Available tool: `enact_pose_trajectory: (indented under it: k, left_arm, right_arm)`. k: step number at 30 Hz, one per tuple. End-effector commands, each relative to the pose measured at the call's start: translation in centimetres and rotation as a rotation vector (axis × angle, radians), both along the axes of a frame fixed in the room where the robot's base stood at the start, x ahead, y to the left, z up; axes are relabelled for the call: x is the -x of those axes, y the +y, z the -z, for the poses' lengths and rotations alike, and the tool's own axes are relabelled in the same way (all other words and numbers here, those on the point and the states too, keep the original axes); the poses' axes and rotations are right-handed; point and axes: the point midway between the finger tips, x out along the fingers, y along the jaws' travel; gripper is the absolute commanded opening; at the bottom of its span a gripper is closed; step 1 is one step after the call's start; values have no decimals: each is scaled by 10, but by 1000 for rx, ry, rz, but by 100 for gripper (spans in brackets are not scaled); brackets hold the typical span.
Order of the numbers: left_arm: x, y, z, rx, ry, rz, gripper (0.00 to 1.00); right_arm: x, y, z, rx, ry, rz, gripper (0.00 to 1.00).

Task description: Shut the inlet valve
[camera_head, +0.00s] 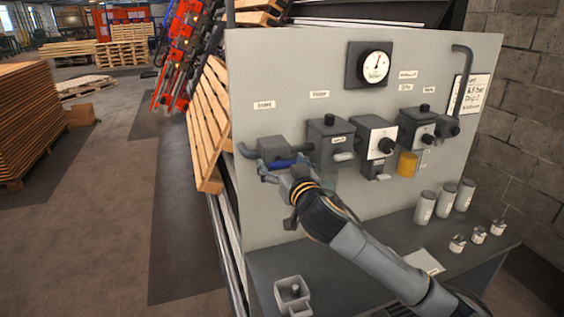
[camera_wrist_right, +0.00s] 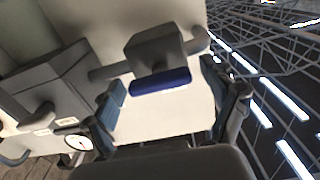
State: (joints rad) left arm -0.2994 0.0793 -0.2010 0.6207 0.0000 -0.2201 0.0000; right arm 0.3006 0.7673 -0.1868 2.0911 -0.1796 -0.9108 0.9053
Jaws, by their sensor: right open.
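The inlet valve (camera_head: 272,149) is a grey box on a pipe at the left of the upright panel, below a small label that seems to read Inlet. Its blue handle (camera_head: 283,163) lies roughly level along the box's lower front. My right gripper (camera_head: 286,168) is open at the handle, one finger near each end. In the right wrist view, the valve body (camera_wrist_right: 155,48) and blue handle (camera_wrist_right: 160,82) show ahead of the open right gripper (camera_wrist_right: 166,95), the handle between the fingers' lines. I cannot tell if they touch. My left gripper is not in view.
Other grey units (camera_head: 331,138) follow to the right, with a yellow bowl (camera_head: 407,164) below one. A round gauge (camera_head: 375,64) sits above. Canisters (camera_head: 425,207) and small cans (camera_head: 457,243) stand on the shelf. A grey holder (camera_head: 292,296) is at the shelf's front left.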

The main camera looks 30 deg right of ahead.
Motion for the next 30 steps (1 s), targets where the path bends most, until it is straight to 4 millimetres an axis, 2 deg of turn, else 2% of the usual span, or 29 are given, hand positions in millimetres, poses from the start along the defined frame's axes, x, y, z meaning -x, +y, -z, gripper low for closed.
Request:
enact_pose_trajectory:
  k: [4,12,23,30]
  left_arm:
    - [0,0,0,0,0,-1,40]
    - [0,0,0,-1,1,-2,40]
    - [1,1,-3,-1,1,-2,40]
    - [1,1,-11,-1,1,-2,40]
  right_arm:
    - [0,0,0,0,0,0,83]
    - [0,0,0,0,0,0,30]
    - [0,0,-1,49,12,0,30]
    - [0,0,-1,194,48,0,30]
